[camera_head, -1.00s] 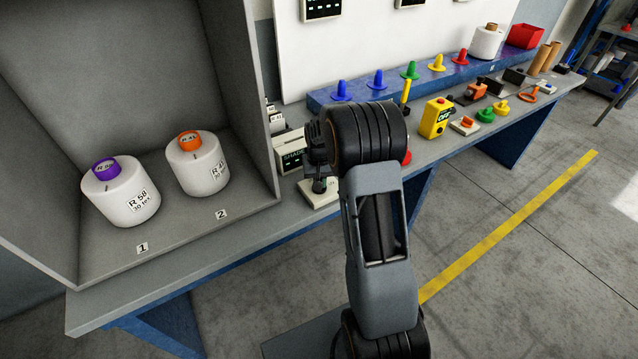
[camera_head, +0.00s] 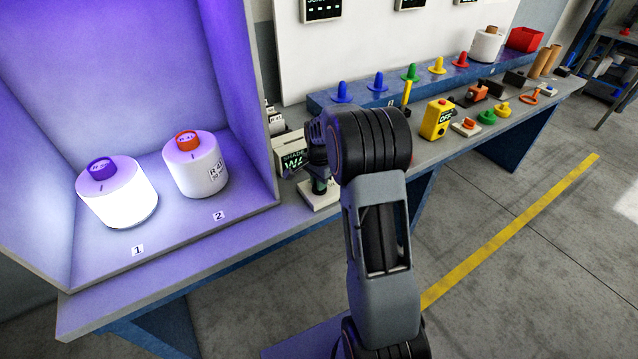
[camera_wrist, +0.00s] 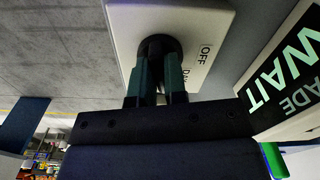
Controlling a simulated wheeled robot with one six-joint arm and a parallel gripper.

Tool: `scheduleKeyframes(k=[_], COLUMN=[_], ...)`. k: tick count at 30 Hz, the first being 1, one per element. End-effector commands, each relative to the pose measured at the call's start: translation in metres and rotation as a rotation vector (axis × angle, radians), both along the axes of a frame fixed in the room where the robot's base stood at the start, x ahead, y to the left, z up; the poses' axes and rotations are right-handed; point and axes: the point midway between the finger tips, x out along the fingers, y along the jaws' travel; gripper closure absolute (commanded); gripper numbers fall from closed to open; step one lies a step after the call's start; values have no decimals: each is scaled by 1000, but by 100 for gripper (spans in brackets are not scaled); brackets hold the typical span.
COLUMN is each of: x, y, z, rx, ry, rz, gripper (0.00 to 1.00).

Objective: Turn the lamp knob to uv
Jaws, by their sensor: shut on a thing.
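The lamp knob (camera_wrist: 160,45) is a dark round knob on a white plate (camera_wrist: 118,17) marked OFF and, partly hidden, another word starting with D. My gripper (camera_wrist: 158,88) is shut on the knob, its two green-grey fingers on either side of it. In the head view my gripper (camera_head: 320,186) points down at the white plate (camera_head: 318,203) beside the booth, and the knob is mostly hidden there. The booth (camera_head: 190,75) is lit violet. Its bobbin 1 (camera_head: 118,190) glows bright white and bobbin 2 (camera_head: 196,166) looks pale violet.
A shade display box (camera_head: 291,155) stands right by the gripper; in the wrist view its display (camera_wrist: 290,65) reads WAIT. A yellow box (camera_head: 437,120) and several coloured cones stand along the bench to the right. The floor right of the bench is clear.

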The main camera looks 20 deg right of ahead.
Motion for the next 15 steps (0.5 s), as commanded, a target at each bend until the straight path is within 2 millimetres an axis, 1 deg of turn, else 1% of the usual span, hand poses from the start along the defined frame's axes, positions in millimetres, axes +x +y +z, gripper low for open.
scheduleKeyframes(k=[6,15], x=[1,1], y=[0,0], z=[1,1], rx=[-1,-1], ry=[-3,-3], rz=[-130,-228], gripper=[100,100])
